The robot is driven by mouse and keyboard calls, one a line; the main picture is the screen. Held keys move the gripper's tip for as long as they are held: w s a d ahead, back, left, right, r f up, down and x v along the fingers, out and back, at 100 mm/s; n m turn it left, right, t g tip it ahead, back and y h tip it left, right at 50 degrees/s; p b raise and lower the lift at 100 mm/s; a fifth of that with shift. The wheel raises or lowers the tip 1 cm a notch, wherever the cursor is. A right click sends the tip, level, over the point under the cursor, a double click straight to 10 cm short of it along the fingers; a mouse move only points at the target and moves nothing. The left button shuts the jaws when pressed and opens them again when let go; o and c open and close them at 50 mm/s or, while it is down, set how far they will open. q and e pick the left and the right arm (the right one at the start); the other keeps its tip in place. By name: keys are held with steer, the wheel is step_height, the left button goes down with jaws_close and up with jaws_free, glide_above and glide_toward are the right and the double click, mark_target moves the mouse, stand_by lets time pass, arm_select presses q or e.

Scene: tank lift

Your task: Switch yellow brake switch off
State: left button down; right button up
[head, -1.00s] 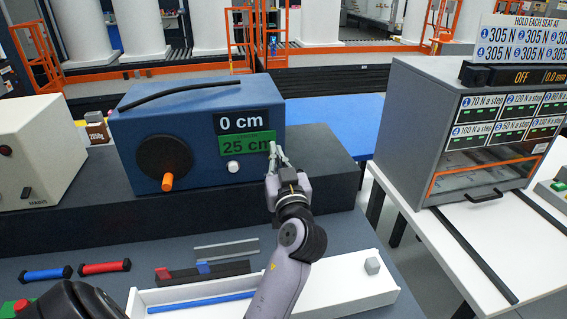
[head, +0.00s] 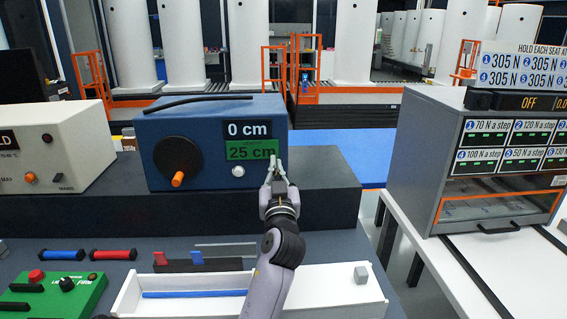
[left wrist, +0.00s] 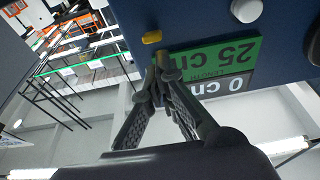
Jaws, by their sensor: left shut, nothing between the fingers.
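The yellow brake switch (left wrist: 152,37) is a small yellow lever on the front of the blue box (head: 205,115), seen in the left wrist view. In the head view it is hidden behind my gripper. My left gripper (head: 274,163) is at the right end of the box's front, beside the green "25 cm" label (head: 250,149). In the left wrist view its fingertips (left wrist: 160,66) are together and empty, close to the switch and overlapping the green label's edge. I cannot tell whether they touch the switch.
The box also has a white button (head: 238,171), an orange-handled crank (head: 178,179) and a "0 cm" display (head: 248,130). A white tray (head: 325,290) lies in front. A grey cabinet (head: 425,150) stands at the right, with a gap between.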

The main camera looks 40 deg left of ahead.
arm_select(q)
step_height(320, 180, up, 11)
steer(key=d, duration=0.2)
steer(key=shift+d+t, duration=0.3)
steer(key=shift+d, duration=0.1)
arm_select(e)
steer(key=shift+w+d, duration=0.1)
steer(key=shift+d, duration=0.5)
arm_select(q)
steer(key=shift+a+f, duration=0.1)
steer(key=shift+f, duration=0.1)
steer(key=shift+r, duration=0.1)
